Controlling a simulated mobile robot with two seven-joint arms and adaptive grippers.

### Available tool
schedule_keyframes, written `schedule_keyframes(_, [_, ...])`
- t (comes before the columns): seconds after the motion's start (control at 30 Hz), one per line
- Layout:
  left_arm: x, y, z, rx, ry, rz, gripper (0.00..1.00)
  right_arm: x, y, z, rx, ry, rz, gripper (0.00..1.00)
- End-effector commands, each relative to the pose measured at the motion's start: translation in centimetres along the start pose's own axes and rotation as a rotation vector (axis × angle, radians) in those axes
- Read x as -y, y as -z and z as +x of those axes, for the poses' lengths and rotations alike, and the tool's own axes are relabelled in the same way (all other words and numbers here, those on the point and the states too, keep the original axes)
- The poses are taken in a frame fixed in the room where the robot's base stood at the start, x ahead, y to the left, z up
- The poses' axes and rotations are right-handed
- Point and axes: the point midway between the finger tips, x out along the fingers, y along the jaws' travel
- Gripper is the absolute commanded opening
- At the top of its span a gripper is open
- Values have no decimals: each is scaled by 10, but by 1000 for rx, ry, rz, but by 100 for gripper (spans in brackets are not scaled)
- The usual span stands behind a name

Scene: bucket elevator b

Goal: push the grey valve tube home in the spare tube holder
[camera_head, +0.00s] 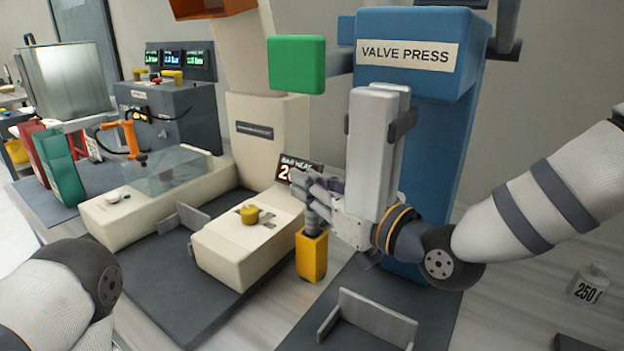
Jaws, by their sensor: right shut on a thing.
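The spare tube holder (312,257) is an upright yellow-orange square block on the table, right of the cream machine. The grey valve tube (311,221) shows as a short dark grey length at the holder's top opening, roughly upright. My right gripper (318,194) comes in from the right and is shut on the tube, just above the holder. Its fingers hide the tube's upper part, and how deep the tube sits cannot be told. Of my left arm only a link shows at the lower left; its gripper is out of the picture.
A cream block with a yellow knob (250,213) stands left of the holder. A grey angled plate (374,318) lies in front. A 250 g weight (588,284) stands at right.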

Motion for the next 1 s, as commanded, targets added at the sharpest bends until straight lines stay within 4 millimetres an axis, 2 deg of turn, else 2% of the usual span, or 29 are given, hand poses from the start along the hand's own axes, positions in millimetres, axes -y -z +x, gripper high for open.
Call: schedule_keyframes(1.0, [0,-6,9,27,1,0,38,1,-25,0,-1,0,0,0])
